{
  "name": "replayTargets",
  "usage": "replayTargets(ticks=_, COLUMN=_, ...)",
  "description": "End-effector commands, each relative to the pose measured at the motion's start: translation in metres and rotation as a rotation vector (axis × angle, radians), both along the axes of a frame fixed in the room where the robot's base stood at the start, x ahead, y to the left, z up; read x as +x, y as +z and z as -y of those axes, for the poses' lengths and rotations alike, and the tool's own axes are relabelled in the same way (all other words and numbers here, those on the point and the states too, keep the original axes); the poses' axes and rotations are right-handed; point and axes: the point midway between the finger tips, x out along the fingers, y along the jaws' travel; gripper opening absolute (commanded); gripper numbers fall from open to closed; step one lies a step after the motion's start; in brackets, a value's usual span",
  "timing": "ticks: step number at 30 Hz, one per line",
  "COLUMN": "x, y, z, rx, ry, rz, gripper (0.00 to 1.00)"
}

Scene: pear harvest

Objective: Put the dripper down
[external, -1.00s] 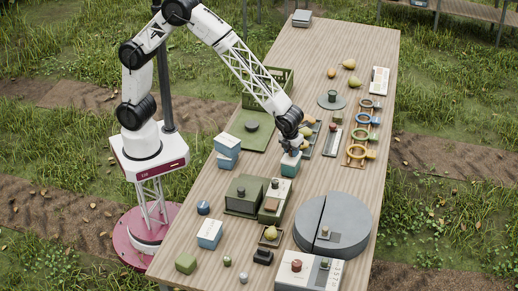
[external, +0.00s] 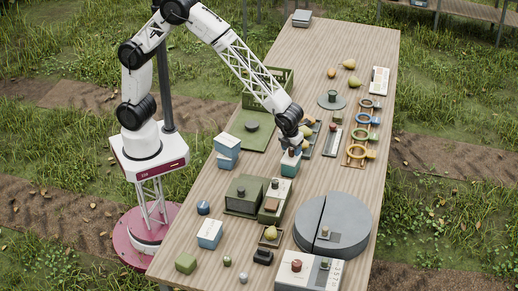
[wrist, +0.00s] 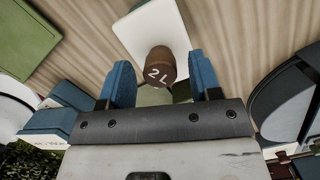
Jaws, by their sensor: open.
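The dripper seems to be the brown, round-topped piece marked "2 L" (wrist: 160,66) in the wrist view. It stands on a white-topped block (wrist: 150,28). In the external view it is a small brown spot (external: 291,152) on the blue-and-white block (external: 290,165), just under my gripper. My gripper (wrist: 160,82) is open, with one blue finger on each side of the brown piece and a visible gap to both. The lower part of the piece is partly hidden in the wrist view.
A green box (external: 243,194) and a block with a dark knob (external: 274,201) stand close in front. A round grey split disc (external: 345,222) is at the right. Bare wood shows toward the far end.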

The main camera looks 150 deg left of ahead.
Motion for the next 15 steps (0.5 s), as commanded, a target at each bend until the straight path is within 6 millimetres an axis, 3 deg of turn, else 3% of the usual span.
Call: replayTargets(ticks=15, x=0.005, y=0.078, z=0.010, rx=0.002, ry=-0.001, rz=0.003, gripper=0.58)
